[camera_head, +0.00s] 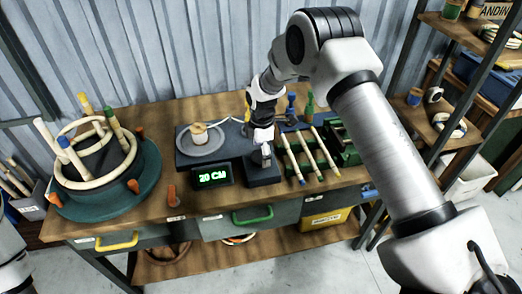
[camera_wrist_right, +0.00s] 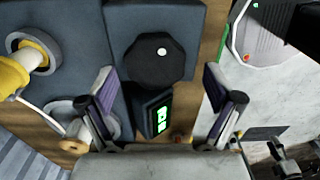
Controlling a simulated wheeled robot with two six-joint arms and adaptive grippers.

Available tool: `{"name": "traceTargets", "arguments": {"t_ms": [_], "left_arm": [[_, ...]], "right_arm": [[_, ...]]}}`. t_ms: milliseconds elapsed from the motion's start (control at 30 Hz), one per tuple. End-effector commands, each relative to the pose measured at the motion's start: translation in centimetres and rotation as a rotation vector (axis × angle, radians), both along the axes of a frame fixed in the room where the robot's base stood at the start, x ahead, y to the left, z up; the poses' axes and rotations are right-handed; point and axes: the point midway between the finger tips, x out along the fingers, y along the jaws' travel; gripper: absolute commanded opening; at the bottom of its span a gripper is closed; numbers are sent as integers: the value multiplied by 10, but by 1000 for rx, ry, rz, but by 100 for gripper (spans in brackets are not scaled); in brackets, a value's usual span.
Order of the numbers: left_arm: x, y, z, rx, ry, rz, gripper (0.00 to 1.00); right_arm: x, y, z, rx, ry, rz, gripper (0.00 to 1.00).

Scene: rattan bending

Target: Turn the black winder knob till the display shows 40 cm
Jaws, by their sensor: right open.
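The black winder knob (camera_wrist_right: 153,62), many-sided with a white dot, sits on a dark block (camera_wrist_right: 190,20) in the right wrist view. My right gripper (camera_wrist_right: 160,75) is open, its two fingers apart on either side of the knob's near part, not visibly touching it. In the head view the right gripper (camera_head: 262,138) is over the winder block (camera_head: 264,178) and hides most of the knob. The display (camera_head: 212,177) glows green and seems to read 20 CM. It also shows at an angle in the right wrist view (camera_wrist_right: 158,117). My left gripper is out of view.
A spool (camera_head: 199,132) stands on a grey disc left of the winder. A green rack with rods (camera_head: 308,160) is close on the right. A round former with rattan rings (camera_head: 100,165) fills the bench's left end. A small orange-handled item (camera_head: 172,194) is near the front edge.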

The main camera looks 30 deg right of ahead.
Motion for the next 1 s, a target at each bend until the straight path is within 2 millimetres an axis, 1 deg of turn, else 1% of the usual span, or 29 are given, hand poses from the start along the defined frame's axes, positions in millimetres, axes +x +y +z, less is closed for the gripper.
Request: {"name": "traceTargets", "arguments": {"t_ms": [33, 133, 333, 367, 400, 467, 500, 1000], "left_arm": [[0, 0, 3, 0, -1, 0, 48], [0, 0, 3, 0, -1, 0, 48], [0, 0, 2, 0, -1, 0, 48], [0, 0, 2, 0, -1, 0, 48], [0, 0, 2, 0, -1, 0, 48], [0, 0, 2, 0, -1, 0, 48], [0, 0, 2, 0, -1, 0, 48], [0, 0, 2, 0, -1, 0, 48]], "right_arm": [[0, 0, -5, 0, 1, 0, 90], [0, 0, -12, 0, 0, 0, 90], [0, 0, -13, 0, 0, 0, 90], [0, 0, -13, 0, 0, 0, 80], [0, 0, -13, 0, 0, 0, 66], [0, 0, -13, 0, 0, 0, 44], [0, 0, -13, 0, 0, 0, 31], [-2, 0, -15, 0, 5, -19, 31]]}}
